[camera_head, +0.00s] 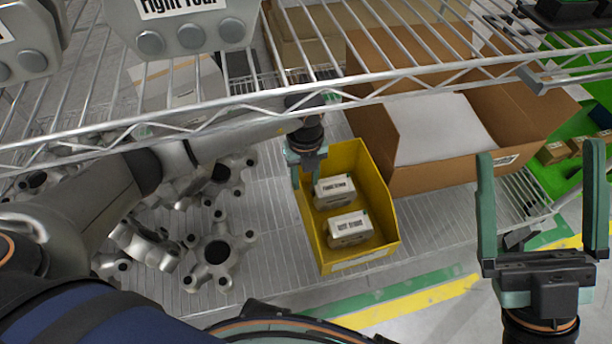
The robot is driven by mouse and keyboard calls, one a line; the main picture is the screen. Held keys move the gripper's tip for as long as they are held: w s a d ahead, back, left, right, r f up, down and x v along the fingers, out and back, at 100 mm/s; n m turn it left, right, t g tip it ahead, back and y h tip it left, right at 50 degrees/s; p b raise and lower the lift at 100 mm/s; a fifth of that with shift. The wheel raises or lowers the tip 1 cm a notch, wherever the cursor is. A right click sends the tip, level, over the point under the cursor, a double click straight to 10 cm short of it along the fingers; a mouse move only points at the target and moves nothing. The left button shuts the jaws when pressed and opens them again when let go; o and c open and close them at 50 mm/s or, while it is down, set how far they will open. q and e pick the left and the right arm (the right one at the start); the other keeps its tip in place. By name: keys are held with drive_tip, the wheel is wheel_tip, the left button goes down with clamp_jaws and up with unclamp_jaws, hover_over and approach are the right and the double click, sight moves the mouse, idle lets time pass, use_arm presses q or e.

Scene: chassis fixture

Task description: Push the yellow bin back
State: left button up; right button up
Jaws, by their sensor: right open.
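The yellow bin (386,247) sits on the lower wire shelf near its front edge. Two pale labelled parts (348,229) lie inside it, one behind the other. My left arm reaches in under the upper shelf, and my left gripper (306,175) is at the bin's back left corner, at or against its left wall. Its fingers are small and partly hidden, so its opening does not show. My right gripper (538,170) is open and empty, with its fingers pointing up, at the right in front of the shelf.
An open cardboard box (425,178) stands just behind and right of the bin. Several grey metal star-shaped parts (219,251) lie left of it. The upper wire shelf (230,108) passes above my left arm. Green bins with small boxes stand at far right.

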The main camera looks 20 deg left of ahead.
sight(306, 206)
use_arm(q)
wheel_tip(306, 206, down, 12)
drive_tip(key=b, duration=0.5)
drive_tip(key=shift+f, duration=0.25)
use_arm(e)
drive_tip(key=f, duration=0.5)
drive_tip(key=shift+w+a+f, duration=0.1)
drive_tip(key=shift+a+f, duration=0.1)
drive_tip(key=shift+a, duration=0.1)
use_arm(q)
clamp_jaws()
use_arm(e)
drive_tip(key=shift+m, duration=0.3)
idle(0.3)
